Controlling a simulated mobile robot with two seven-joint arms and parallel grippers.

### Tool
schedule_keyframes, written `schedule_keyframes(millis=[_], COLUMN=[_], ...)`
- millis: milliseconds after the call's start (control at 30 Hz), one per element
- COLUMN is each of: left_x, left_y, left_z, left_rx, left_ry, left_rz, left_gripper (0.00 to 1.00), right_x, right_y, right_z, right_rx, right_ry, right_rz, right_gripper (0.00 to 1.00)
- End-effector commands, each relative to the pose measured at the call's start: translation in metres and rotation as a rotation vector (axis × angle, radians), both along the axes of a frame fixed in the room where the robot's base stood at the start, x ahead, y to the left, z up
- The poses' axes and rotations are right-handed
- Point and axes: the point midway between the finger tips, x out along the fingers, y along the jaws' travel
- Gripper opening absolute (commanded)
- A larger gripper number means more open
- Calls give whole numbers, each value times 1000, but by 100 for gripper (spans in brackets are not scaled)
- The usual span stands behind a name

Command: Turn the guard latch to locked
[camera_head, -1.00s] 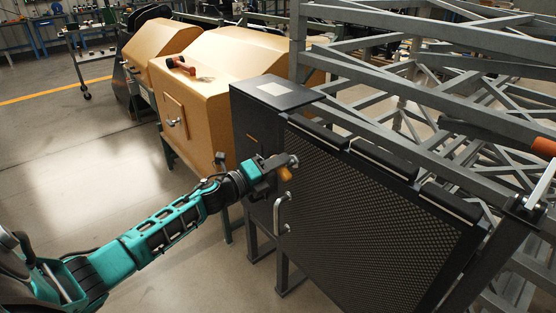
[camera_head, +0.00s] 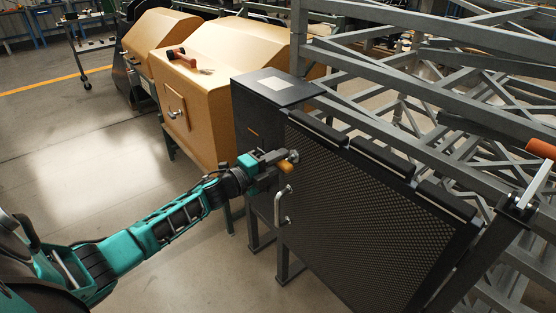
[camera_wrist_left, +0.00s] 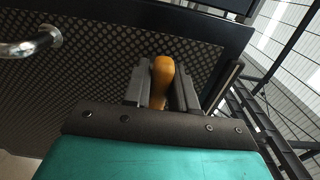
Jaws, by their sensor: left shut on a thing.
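The guard latch has an orange handle (camera_head: 286,168) at the upper left edge of the dark mesh guard door (camera_head: 365,200). A round metal part shows just beside the handle in the head view. My left gripper (camera_head: 283,161) is at the latch, its arm coming in from the left. In the left wrist view the orange handle (camera_wrist_left: 162,78) stands between the two grey fingers (camera_wrist_left: 160,88), which are shut on it. The fingers partly hide the handle and its pivot. My right gripper is not in view.
A metal pull handle (camera_head: 283,205) sits on the door just below the latch; it also shows in the left wrist view (camera_wrist_left: 35,42). A dark cabinet (camera_head: 262,120) stands left of the door. Grey framework (camera_head: 440,70) lies behind. The floor at left is clear.

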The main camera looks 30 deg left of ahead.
Motion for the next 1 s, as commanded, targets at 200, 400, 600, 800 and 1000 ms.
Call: schedule_keyframes(millis=[200, 400, 600, 800, 1000], left_x=[0, 0, 0, -2, -23], left_y=[0, 0, 0, 1, 7], left_z=[0, 0, 0, 0, -1], left_rx=[-7, -6, -4, -3, -2], left_ry=[1, 1, 1, 2, 4], left_rz=[0, 0, 0, 1, 1], left_gripper=[0, 38, 47, 47, 47], right_x=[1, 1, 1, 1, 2], right_y=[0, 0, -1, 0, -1], right_z=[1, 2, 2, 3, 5], right_rx=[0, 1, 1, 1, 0], right_ry=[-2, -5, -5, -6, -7], right_rz=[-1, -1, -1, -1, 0], right_gripper=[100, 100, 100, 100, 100])
